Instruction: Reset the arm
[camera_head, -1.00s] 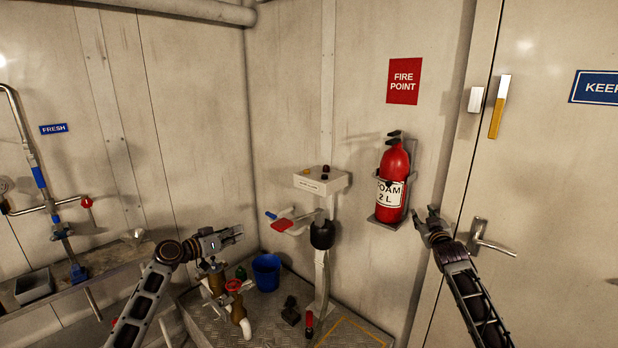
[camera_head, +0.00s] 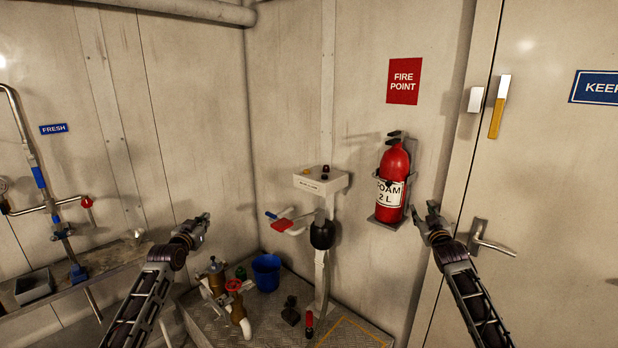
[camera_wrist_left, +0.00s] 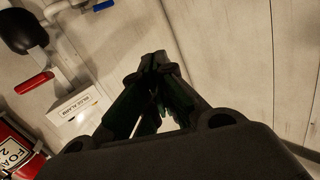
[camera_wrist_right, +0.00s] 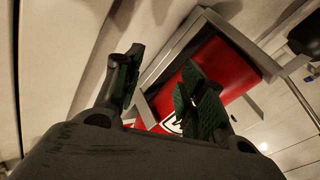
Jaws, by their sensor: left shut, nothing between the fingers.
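My left gripper (camera_head: 201,222) is raised on the left side of the head view, pointing up and to the right above the brass valve. It is shut and empty; its fingertips meet in the left wrist view (camera_wrist_left: 157,62). My right gripper (camera_head: 432,208) is raised at the right in the head view, in front of the door edge and right of the extinguisher. Its fingers stand apart and nothing is between them in the right wrist view (camera_wrist_right: 160,85).
A red foam extinguisher (camera_head: 395,165) hangs on the wall bracket beside my right gripper. The door handle (camera_head: 480,236) is close to my right arm. A grey alarm box (camera_head: 321,181) stands on a post between the arms. A blue bucket (camera_head: 266,272) and brass valve (camera_head: 238,310) are below.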

